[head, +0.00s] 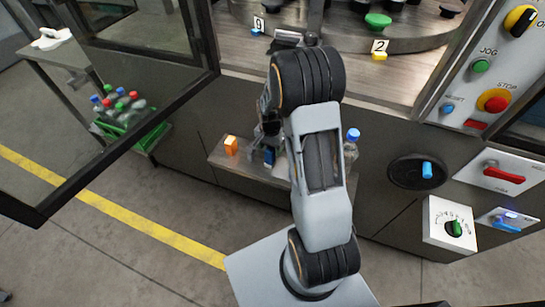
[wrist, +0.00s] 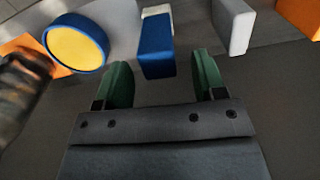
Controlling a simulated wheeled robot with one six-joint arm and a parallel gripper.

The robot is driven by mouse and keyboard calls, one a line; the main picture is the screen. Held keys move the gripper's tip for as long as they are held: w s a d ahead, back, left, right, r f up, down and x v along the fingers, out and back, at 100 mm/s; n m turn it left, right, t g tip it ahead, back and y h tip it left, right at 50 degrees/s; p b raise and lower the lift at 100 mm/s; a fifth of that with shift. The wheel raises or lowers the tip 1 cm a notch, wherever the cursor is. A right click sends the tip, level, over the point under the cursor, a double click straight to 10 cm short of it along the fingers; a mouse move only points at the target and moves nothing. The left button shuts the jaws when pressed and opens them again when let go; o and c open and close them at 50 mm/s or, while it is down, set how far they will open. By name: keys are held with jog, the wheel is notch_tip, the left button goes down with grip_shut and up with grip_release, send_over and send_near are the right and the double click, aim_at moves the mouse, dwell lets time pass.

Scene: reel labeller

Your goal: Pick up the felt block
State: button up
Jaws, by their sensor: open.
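A blue block with a whitish face, which looks like the felt block (wrist: 155,52), stands upright just beyond my fingertips in the wrist view, roughly in line with the gap between them. In the head view it seems to show as a small blue patch (head: 268,156) on the shelf, partly hidden by my arm. My gripper (wrist: 163,75) is open, with its two green fingers apart and nothing between them.
A grey block (wrist: 233,25) and an orange block (wrist: 302,14) stand right of it in the wrist view; a round blue-and-yellow piece (wrist: 76,43) is at left. The shelf (head: 217,158) also holds a blue-capped bottle (head: 351,150). An open door frame (head: 130,118) hangs at left.

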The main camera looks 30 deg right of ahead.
jog(key=shift+s+a+f, duration=0.15)
jog(key=shift+f, duration=2.2)
jog(key=c, duration=1)
